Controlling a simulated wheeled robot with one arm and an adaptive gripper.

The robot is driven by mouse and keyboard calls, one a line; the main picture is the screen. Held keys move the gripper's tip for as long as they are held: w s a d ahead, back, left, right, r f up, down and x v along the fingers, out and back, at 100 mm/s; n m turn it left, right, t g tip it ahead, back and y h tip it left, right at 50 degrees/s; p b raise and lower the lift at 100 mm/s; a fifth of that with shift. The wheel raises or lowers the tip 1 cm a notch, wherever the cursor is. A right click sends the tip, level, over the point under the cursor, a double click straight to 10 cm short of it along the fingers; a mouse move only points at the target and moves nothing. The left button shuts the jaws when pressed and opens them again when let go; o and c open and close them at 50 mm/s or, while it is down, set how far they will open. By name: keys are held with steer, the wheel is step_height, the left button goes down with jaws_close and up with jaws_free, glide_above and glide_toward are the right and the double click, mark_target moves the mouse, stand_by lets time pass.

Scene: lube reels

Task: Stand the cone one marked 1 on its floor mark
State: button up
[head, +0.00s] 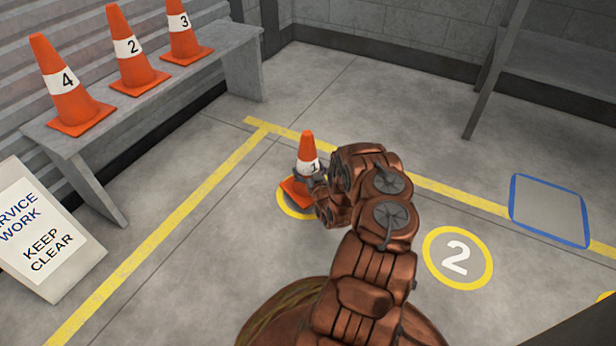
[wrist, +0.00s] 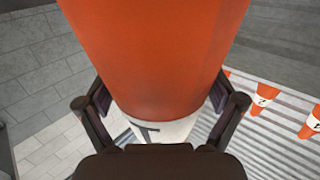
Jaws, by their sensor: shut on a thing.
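The cone marked 1 (head: 307,145) is orange with a white band and stands roughly upright at the yellow-ringed floor mark (head: 287,210). Its base covers most of the mark, so the number there is hidden, and I cannot tell whether the base touches the floor. My gripper (head: 311,176) is shut on the cone around its white band. In the wrist view the cone (wrist: 155,50) fills the middle, with a gripper finger on each side. My arm hides the right side of the cone's base.
Cones marked 4 (head: 58,80), 2 (head: 131,52) and 3 (head: 181,35) stand on a grey bench (head: 150,97) at left. A sign (head: 45,235) leans below it. Floor mark 2 (head: 457,258) and a blue-outlined square (head: 548,210) lie empty at right.

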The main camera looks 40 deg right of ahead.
step_height(320, 180, down, 4)
steer(key=shift+r+b, duration=0.2)
steer(key=shift+b, duration=0.9)
steer(key=shift+r, duration=0.1)
steer(key=o, duration=1.2)
